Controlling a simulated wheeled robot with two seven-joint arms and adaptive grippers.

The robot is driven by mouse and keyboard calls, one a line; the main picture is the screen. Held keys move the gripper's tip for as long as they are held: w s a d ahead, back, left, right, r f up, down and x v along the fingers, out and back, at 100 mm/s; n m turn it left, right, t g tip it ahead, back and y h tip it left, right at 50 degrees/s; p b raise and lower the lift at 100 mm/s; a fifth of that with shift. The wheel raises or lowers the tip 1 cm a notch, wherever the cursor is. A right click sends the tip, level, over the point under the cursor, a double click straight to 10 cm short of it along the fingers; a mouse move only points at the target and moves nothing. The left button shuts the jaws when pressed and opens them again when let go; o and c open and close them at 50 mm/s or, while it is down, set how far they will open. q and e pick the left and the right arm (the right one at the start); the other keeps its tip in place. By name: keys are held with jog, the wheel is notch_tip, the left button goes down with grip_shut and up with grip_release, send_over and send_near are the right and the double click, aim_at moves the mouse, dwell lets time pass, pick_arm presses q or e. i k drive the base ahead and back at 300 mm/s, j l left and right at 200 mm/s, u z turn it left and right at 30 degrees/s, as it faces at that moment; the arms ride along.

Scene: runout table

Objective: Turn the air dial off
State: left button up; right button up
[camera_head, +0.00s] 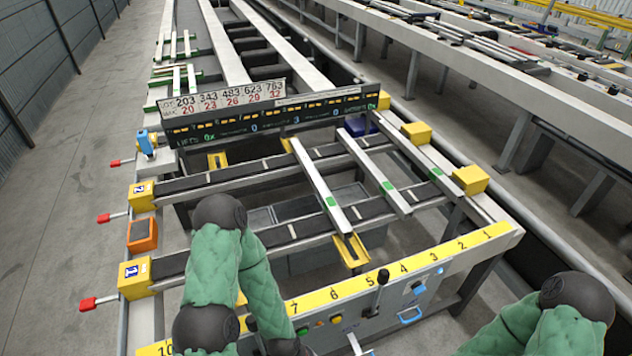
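The front control panel of the table (345,318) shows at the bottom middle, below a yellow strip numbered along its length. A small blue dial-like part (418,288) sits on a pale plate at its right; I cannot tell for sure that it is the air dial, or how it is set. A black-knobbed lever (383,277) stands left of it. Coloured buttons (320,323) are further left.
A blue handle (410,316) hangs below the blue part. Pale bars (320,187) lie across dark belts. Red-handled levers (88,304) stick out left. A display board (270,115) spans the back. The left floor is clear.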

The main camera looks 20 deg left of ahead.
aim_at(417, 287)
jog(key=k+j+u, duration=0.15)
jog(key=k+j, duration=0.3)
jog(key=k, duration=0.25)
jog(key=k+j+u, duration=0.1)
jog(key=k+j, duration=0.45)
jog(key=k, duration=0.1)
